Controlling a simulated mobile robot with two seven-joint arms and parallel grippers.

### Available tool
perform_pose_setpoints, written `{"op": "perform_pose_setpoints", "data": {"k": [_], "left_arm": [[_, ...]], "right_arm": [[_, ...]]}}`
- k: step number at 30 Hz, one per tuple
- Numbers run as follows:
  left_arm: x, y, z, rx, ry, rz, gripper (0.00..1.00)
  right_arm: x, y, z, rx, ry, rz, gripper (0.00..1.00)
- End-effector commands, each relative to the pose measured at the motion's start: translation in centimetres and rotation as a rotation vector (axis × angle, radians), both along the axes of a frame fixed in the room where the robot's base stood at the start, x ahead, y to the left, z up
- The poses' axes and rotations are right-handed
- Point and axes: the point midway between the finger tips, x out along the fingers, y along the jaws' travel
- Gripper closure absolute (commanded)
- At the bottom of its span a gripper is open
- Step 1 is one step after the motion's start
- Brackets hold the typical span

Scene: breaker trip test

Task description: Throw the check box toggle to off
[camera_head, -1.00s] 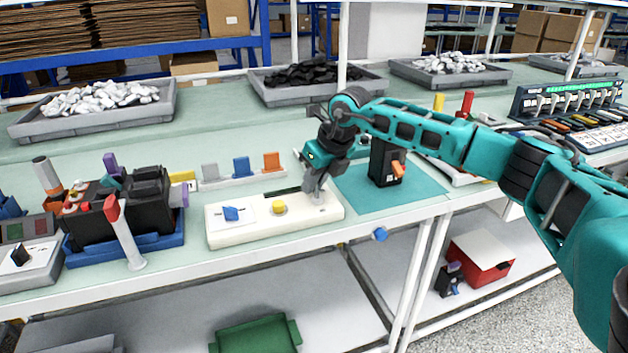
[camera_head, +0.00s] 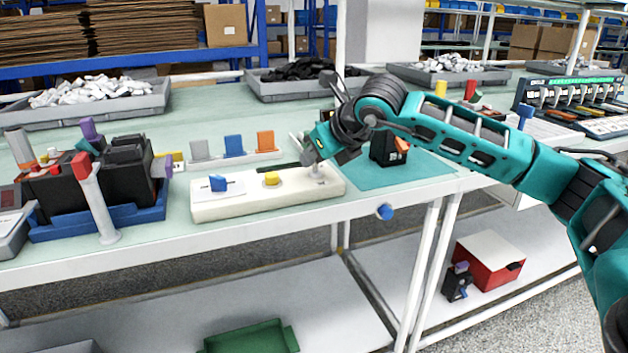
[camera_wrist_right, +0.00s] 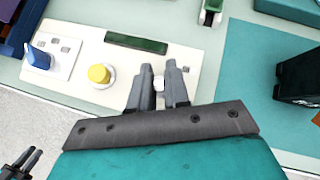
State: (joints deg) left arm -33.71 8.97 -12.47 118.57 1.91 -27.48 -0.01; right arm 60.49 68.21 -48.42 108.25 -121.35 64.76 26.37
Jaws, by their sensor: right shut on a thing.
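The check box (camera_head: 240,206) is a long white box at the table's front edge, with a blue knob (camera_head: 218,183), a yellow button (camera_head: 271,179) and a dark display strip (camera_wrist_right: 136,43). Its toggle (camera_wrist_right: 159,83) is at the right end, a small pale stub mostly hidden by my fingers. My right gripper (camera_head: 316,166) is shut on the toggle. In the right wrist view its two grey fingers (camera_wrist_right: 159,76) stand either side of the stub. A dark two-fingered shape, apparently my left gripper (camera_wrist_right: 22,162), shows at that view's lower left corner, low beside the table.
A black breaker (camera_head: 388,147) stands on the teal mat (camera_head: 425,172) right of the box. A rack with grey, blue and orange tabs (camera_head: 235,148) is behind it. A blue tray (camera_head: 60,232) with black parts and a red-topped lever (camera_head: 97,200) stand left.

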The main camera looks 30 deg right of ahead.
Motion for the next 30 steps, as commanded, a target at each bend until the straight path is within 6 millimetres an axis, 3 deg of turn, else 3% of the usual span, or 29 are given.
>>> {"op": "perform_pose_setpoints", "data": {"k": [1, 18, 30], "left_arm": [[0.0, -0.2, -2.0, -0.005, 0.006, -0.001, 0.71], [0.6, -1.7, -2.7, -0.035, 0.009, -0.024, 0.71], [0.6, -1.8, -2.7, -0.036, 0.01, -0.026, 0.71]], "right_arm": [[-0.2, 0.3, -1.2, -0.006, -0.035, 0.008, 1.0], [-1.5, 0.7, -0.6, -0.079, -0.333, 0.008, 1.0], [-1.7, 0.7, -0.6, -0.09, -0.393, 0.007, 1.0]]}}
